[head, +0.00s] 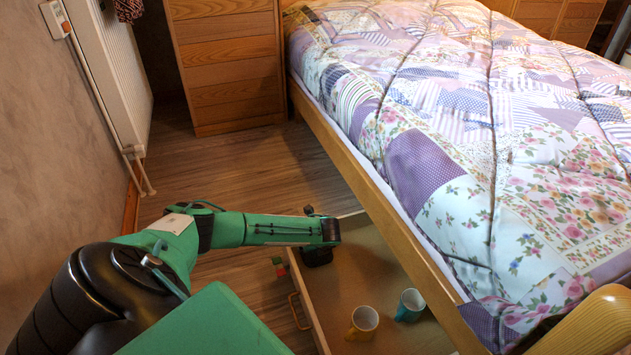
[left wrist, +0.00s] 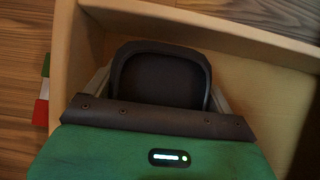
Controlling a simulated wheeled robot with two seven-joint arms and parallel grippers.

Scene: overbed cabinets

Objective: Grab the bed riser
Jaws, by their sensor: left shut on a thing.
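The bed riser (left wrist: 160,75) is a dark, rounded, cup-like block in the left wrist view. My left gripper (left wrist: 158,92) is shut on it, with a grey finger on each side. In the head view, the dark riser (head: 317,257) is at the end of my green left arm, inside the open underbed drawer (head: 352,250) near its left wall. Whether the riser still touches the drawer floor cannot be told. My right gripper is not in view.
A yellow mug (head: 363,322) and a teal mug (head: 410,304) stand in the drawer. The bed frame (head: 375,200) overhangs the drawer's right side. A small red and green object (head: 279,266) lies outside its left wall. Wooden floor (head: 235,165) is clear towards the cabinet (head: 230,70).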

